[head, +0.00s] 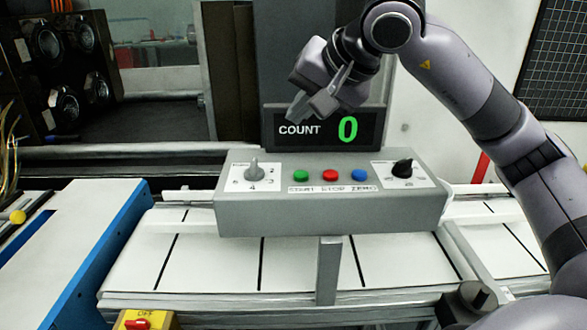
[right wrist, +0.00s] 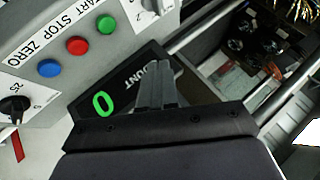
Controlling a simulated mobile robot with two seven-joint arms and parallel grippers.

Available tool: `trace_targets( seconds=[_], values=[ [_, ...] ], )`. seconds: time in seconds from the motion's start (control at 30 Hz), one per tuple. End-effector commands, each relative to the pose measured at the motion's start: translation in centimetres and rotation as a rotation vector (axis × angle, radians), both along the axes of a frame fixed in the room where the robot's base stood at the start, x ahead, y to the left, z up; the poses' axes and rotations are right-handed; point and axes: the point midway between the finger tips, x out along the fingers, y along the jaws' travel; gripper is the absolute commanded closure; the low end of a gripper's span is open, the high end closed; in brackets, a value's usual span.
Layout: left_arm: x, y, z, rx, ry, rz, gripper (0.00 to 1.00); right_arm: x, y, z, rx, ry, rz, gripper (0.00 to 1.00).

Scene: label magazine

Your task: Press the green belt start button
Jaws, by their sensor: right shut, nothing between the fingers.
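The green button (head: 301,175) sits at the left of a row of three on top of a grey control box, above the START label. It also shows at the top of the right wrist view (right wrist: 107,25). The red button (head: 330,175) and blue button (head: 359,175) are to its right. My right gripper (head: 309,104) is shut and empty, raised in front of the count display (head: 366,138), which reads 0. It is above and apart from the green button. In the right wrist view its fingers (right wrist: 158,80) overlap the display. My left gripper is not in view.
The control box (head: 330,214) stands on a post over a white belt (head: 210,265). A dial (head: 254,171) is left of the buttons and a black knob (head: 402,167) right. A yellow switch box (head: 163,321) is at the front left. Space above the buttons is clear.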

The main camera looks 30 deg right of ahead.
Motion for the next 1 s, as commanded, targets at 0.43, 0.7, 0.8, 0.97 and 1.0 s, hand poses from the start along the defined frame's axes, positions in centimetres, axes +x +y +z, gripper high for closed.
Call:
trace_targets(
  seconds=[0.43, 0.7, 0.8, 0.97, 1.0],
  values=[
    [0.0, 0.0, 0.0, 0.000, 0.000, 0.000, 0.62, -0.1, -1.3, 1.0, -0.053, -0.026, -0.026, 1.00],
    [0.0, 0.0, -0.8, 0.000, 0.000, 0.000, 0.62, -0.1, -1.3, 0.0, -0.052, -0.024, -0.026, 1.00],
    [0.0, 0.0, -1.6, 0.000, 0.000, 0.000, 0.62, -0.1, -1.2, -0.9, -0.051, -0.025, -0.026, 1.00],
    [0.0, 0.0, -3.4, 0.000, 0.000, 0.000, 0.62, -0.1, -1.2, -2.9, -0.051, -0.024, -0.025, 1.00],
    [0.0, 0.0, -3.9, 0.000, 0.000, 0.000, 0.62, -0.1, -1.2, -3.5, -0.051, -0.024, -0.025, 1.00]
  ],
)
